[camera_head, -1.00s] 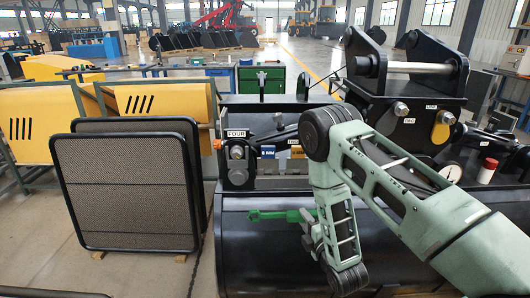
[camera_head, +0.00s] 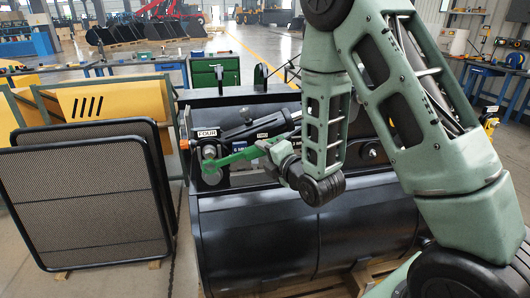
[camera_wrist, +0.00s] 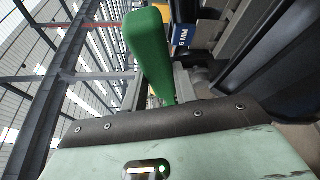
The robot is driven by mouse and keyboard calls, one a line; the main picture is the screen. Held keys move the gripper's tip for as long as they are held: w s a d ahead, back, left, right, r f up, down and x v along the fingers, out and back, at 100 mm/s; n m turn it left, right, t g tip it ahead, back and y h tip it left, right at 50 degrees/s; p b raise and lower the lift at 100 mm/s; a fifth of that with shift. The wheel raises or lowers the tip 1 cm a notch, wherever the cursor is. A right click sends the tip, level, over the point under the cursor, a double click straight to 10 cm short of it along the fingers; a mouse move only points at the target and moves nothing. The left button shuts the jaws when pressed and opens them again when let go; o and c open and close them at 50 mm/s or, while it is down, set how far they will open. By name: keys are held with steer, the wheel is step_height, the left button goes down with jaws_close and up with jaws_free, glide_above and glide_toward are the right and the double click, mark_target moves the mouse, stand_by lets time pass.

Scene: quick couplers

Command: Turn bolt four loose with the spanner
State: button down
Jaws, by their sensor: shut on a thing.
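The green spanner (camera_head: 240,156) is in my gripper (camera_head: 281,152), which is shut on its handle end. The spanner points left, tilted slightly down toward its jaw end. Bolt four (camera_head: 209,152) is a grey round head just under the plate marked FOUR (camera_head: 207,133). The spanner's jaw end is at or just below this bolt; I cannot tell whether it is seated on it.
The black bucket attachment (camera_head: 250,240) lies below the spanner. A dark framed mesh panel (camera_head: 80,195) stands close on the left. A blue label (camera_head: 239,147) sits behind the spanner. A green cabinet (camera_head: 214,71) stands behind the attachment.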

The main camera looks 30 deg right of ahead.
steer(key=shift+f+b, duration=0.1)
steer(key=shift+b, duration=0.2)
steer(key=shift+w+d, duration=0.2)
steer(key=shift+w, duration=0.45)
steer(key=shift+w+d, duration=0.25)
steer(key=shift+w, duration=0.4)
steer(key=shift+w+d, duration=0.2)
steer(key=shift+w, duration=0.45)
steer(key=shift+w+d, duration=0.2)
steer(key=shift+w, duration=0.45)
steer(key=shift+w+d, duration=0.2)
steer(key=shift+w, duration=0.45)
steer(key=c, duration=1.7)
jaws_free()
jaws_close()
steer(key=w+a+r+n+g+h, duration=0.1)
steer(key=a+r+n+g, duration=0.1)
steer(key=a+r+n, duration=0.2)
steer(key=shift+w+r+n+h, duration=0.2)
steer(key=shift+r+n+h, duration=0.2)
steer(key=shift+r, duration=1.2)
steer(key=shift+s+d+f, duration=0.1)
steer(key=shift+f, duration=0.1)
